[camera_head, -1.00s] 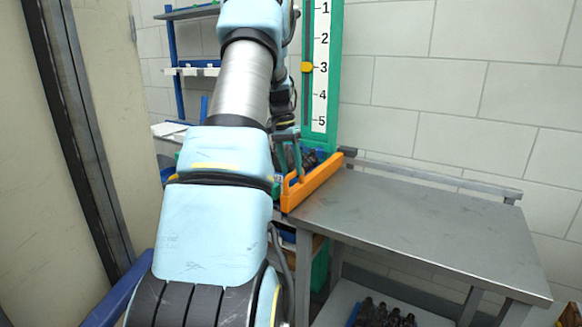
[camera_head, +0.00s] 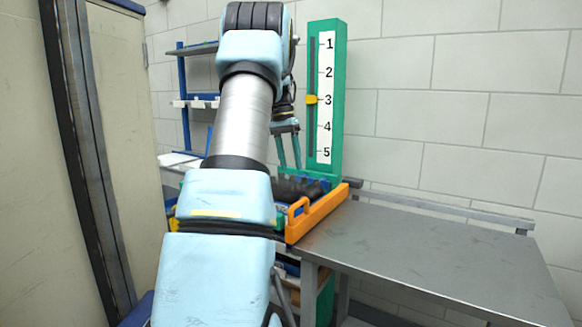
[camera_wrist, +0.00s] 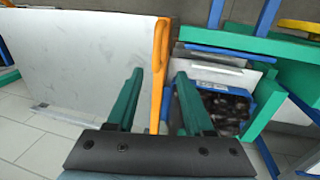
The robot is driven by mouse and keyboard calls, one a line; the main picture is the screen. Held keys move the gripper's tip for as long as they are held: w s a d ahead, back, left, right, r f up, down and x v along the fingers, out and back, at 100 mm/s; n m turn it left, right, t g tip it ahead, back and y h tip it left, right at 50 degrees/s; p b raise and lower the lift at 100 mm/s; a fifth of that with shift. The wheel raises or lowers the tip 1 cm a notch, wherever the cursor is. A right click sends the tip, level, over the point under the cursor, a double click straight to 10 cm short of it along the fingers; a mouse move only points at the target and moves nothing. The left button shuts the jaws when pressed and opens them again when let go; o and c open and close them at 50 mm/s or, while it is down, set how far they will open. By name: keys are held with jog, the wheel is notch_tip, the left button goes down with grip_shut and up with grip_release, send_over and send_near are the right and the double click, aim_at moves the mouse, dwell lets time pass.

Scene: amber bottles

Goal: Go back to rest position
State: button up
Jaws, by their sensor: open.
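My gripper (camera_head: 288,150) is in the head view, partly behind my arm, above the left end of the metal table. Its two green fingers are apart, with nothing between them that I can see held. In the wrist view my gripper (camera_wrist: 160,82) points down, and an orange edge shows beyond the gap between the fingers. Dark bottles (camera_wrist: 228,112) lie in a blue-edged container (camera_wrist: 268,100) to the right of the fingers. In the head view, dark shapes (camera_head: 300,188) show beside the orange edge, mostly hidden by my arm.
The grey metal table (camera_head: 420,255) is bare to the right of the orange barrier (camera_head: 318,212). A green post with a numbered scale (camera_head: 325,100) rises behind the barrier. A blue-framed shelf (camera_head: 184,100) stands at the back left. A tall cabinet (camera_head: 125,150) stands close on the left.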

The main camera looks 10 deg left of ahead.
jog(key=shift+s, duration=0.1)
jog(key=s+d+f+n, duration=0.1)
jog(key=s+f, duration=0.3)
jog(key=s, duration=0.6)
jog(key=s+d+f+n+t+y, duration=0.1)
jog(key=s+f, duration=0.4)
jog(key=s, duration=0.5)
jog(key=s+d+f+n+t, duration=0.1)
jog(key=s+f, duration=0.3)
jog(key=s, duration=0.6)
jog(key=shift+d+f+n+y, duration=0.35)
jog(key=shift+d+n+y, duration=0.05)
jog(key=shift+d, duration=0.5)
